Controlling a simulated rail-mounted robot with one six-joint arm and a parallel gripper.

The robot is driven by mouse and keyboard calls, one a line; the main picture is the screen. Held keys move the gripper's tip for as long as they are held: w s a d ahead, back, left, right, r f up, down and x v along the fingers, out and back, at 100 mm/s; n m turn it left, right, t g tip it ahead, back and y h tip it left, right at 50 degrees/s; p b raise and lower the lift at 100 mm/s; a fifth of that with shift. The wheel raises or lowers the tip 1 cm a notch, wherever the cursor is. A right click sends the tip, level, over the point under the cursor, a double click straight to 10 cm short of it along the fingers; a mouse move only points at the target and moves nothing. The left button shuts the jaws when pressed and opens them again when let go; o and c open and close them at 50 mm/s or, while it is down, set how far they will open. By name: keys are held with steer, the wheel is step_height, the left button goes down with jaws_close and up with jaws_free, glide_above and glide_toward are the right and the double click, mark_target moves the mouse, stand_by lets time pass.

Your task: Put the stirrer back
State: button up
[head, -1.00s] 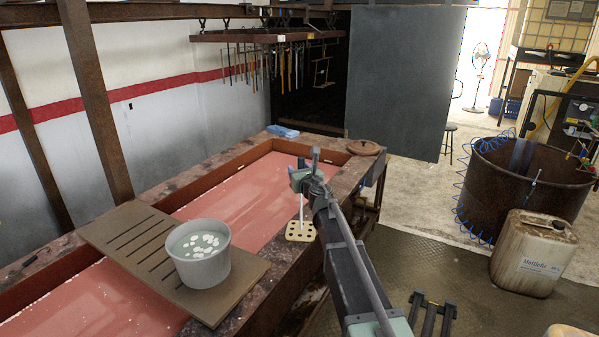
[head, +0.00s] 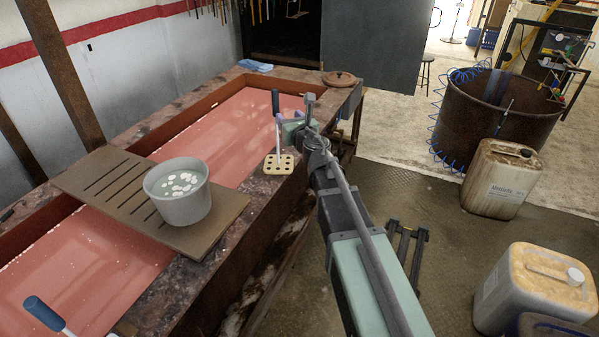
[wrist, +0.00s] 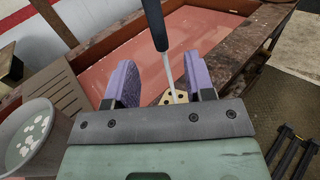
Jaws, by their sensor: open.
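A stirrer with a dark handle (head: 275,101) and a pale thin shaft stands upright in a tan block with holes (head: 278,164) on the tank's near rim. My gripper (wrist: 160,62) is open, its purple fingers on either side of the stirrer's line in the wrist view. There the dark handle (wrist: 154,24) rises beyond the fingers and the shaft runs down to the block (wrist: 176,97). In the head view, my gripper (head: 291,127) is just right of the shaft; its fingertips are hard to make out. I cannot tell whether they touch the shaft.
A grey bucket (head: 178,201) with pale floating pieces stands on a slatted board (head: 85,188) across the tank of pink liquid (head: 235,130). Another blue-handled tool (head: 43,312) shows at lower left. A round brown lid (head: 340,79) lies on the far rim corner. Canisters stand right.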

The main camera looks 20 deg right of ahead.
steer(key=s+d+f+m+g+h, duration=0.45)
steer(key=s+m, duration=0.35)
steer(key=m, duration=0.6)
steer(key=s+d+f+m+g+h, duration=0.3)
steer(key=s+f+m+g+h, duration=0.25)
steer(key=m, duration=0.85)
steer(key=s+a+f+m+g+y, duration=0.3)
steer(key=s+a+m+g, duration=0.1)
steer(key=s, duration=0.4)
steer(key=s+a+f+m+g+y, duration=0.3)
steer(key=s+a+f+m+y, duration=0.1)
steer(key=s, duration=0.5)
steer(key=shift+a+m+g, duration=0.4)
steer(key=shift+a+m, duration=0.2)
steer(key=shift+a, duration=0.25)
steer(key=shift+f, duration=0.1)
